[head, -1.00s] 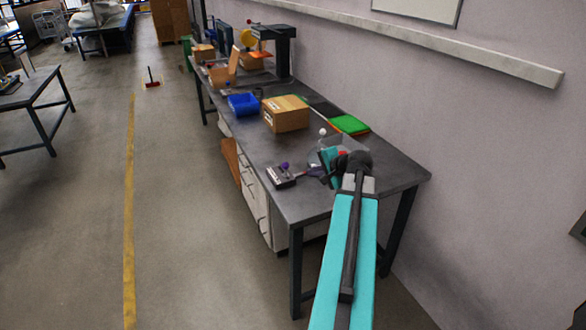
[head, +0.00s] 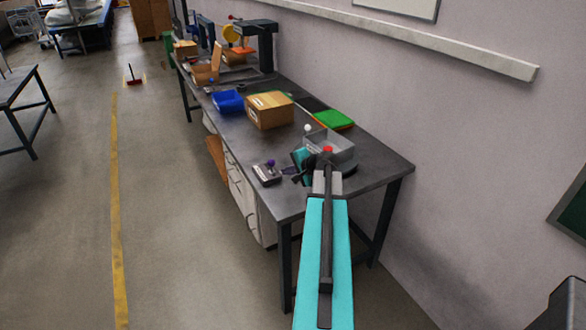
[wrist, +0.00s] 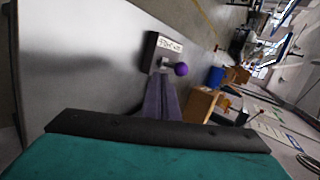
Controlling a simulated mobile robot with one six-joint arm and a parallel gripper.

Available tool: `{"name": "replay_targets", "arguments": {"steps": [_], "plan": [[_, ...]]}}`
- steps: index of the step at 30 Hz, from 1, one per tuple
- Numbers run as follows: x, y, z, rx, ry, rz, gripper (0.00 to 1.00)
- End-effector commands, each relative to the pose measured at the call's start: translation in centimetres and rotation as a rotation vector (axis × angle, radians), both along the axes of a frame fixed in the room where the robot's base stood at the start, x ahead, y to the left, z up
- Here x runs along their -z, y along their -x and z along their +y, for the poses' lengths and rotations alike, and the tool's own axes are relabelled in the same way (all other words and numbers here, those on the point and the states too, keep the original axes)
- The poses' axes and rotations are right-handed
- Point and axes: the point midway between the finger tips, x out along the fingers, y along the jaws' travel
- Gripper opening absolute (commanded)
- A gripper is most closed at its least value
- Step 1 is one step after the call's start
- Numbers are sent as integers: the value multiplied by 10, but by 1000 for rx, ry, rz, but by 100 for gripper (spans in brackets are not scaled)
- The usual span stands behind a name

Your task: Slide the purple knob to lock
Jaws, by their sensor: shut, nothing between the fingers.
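The purple knob (head: 270,163) is a small ball on the far side of a small grey lock block (head: 265,175), near the front-left edge of the long workbench. In the wrist view the purple knob (wrist: 181,69) sticks out beside the block's white label (wrist: 168,44); the writing is too small to read surely. My gripper (head: 287,170) is shut and empty, low over the bench just right of the block. In the wrist view the fingers of my gripper (wrist: 161,84) point at the block, with their tips close to the knob. I cannot tell whether they touch it.
A grey open bin (head: 335,147) stands right behind my wrist. A cardboard box (head: 270,110), a blue bin (head: 228,101) and a green tray (head: 333,119) stand farther back.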

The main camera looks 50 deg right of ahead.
Motion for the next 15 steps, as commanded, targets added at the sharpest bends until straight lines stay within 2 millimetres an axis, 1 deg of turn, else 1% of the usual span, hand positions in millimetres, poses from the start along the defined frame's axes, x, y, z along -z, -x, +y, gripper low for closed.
{"name": "replay_targets", "arguments": {"steps": [1, 5, 9, 15], "plan": [[3, -7, -3, -1, -1, 1, 0], [13, -19, -4, -2, -1, 1, 0], [7, -34, -8, -1, 1, -1, 0], [5, -50, -10, -1, -1, 0, 0]]}}
